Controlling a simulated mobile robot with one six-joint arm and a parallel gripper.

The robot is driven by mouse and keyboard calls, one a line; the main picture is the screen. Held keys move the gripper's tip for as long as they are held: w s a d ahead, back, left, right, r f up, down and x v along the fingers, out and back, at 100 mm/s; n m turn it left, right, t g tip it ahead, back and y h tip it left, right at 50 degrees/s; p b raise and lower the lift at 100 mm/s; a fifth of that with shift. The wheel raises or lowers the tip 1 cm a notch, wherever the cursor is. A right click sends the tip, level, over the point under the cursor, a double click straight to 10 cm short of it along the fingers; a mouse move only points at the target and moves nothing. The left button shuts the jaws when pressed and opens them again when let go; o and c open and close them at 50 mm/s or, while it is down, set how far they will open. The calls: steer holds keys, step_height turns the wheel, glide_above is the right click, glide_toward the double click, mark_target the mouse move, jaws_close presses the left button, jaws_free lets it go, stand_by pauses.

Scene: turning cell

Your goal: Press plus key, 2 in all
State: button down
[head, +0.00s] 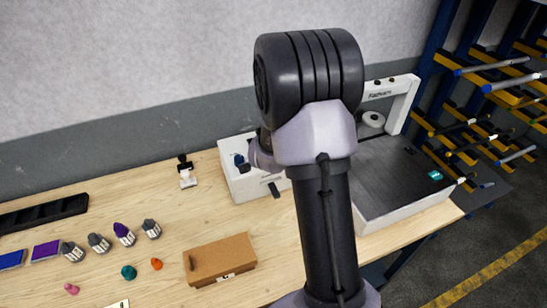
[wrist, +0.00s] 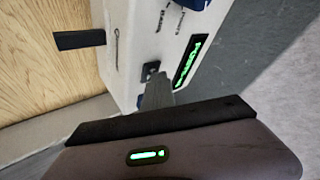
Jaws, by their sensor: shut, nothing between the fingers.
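A white device (wrist: 135,50) with a lit green display (wrist: 190,60) fills the upper middle of the wrist view. A small dark square key (wrist: 150,69) is on its face beside the display; its mark is too small to read as a plus. My gripper (wrist: 157,80) is shut and empty, its fingertips right at this key. I cannot tell whether they touch it or whether it is pressed in. The fingers hide part of the face near the key. In the head view the white device (head: 240,185) stands on the bench, partly behind my arm; my fingertips are hidden there.
A black lever (wrist: 80,39) sticks out from the device. A white-framed machine with a dark bed (head: 400,175) stands to the right. A cardboard box (head: 220,260) and several small grey parts (head: 98,243) lie on the wooden bench (head: 150,200).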

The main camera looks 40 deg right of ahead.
steer(key=shift+r+p, duration=0.6)
steer(key=shift+r, duration=0.2)
step_height(320, 180, up, 5)
steer(key=p, duration=0.4)
steer(key=shift+r, duration=0.1)
stand_by(0.5)
